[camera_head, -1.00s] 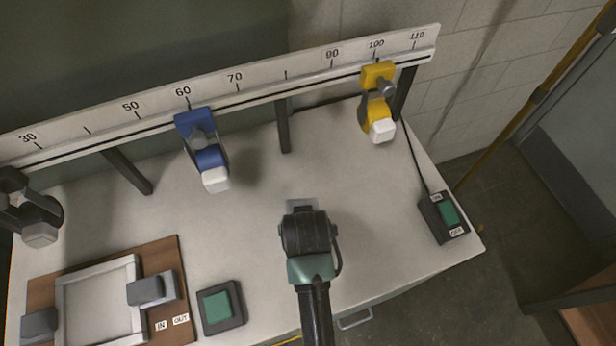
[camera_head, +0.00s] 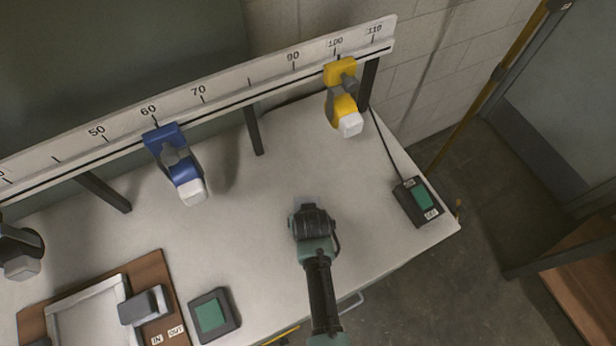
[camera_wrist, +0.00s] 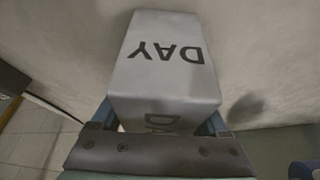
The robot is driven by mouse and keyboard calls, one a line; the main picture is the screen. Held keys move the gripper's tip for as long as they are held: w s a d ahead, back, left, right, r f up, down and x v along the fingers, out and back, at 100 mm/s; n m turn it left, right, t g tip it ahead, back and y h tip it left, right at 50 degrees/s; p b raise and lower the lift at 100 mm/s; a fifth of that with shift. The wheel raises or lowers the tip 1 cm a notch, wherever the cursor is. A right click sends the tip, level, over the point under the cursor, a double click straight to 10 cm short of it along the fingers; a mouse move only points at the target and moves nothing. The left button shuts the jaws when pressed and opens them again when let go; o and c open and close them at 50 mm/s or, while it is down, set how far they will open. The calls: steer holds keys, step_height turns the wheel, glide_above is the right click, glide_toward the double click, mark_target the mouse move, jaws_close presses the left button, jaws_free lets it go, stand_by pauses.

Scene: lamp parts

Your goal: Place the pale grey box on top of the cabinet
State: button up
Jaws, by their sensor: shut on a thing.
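The pale grey box (camera_wrist: 165,60) fills the middle of the wrist view, with dark "DAY" lettering on its faces. My gripper (camera_wrist: 160,116) is shut on it, one finger at each side. In the head view my gripper (camera_head: 311,213) is over the right part of the white worktop (camera_head: 265,235) and hides nearly all of the box. I cannot tell whether the box touches the worktop. I cannot clearly identify a cabinet. A brown wooden top (camera_head: 578,285) at the lower right edge is cut off by the frame.
A numbered rail (camera_head: 200,95) runs along the back, carrying blue (camera_head: 175,160) and yellow (camera_head: 343,95) clamp-like fittings. A green button (camera_head: 213,314) and wooden board (camera_head: 150,275) are front left. Floor shows to the right.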

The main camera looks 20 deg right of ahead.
steer(key=shift+w, duration=0.1)
steer(key=shift+f, duration=0.2)
steer(key=o, duration=1.4)
steer(key=shift+r, duration=0.1)
steer(key=shift+r, duration=0.1)
steer(key=v, duration=1.2)
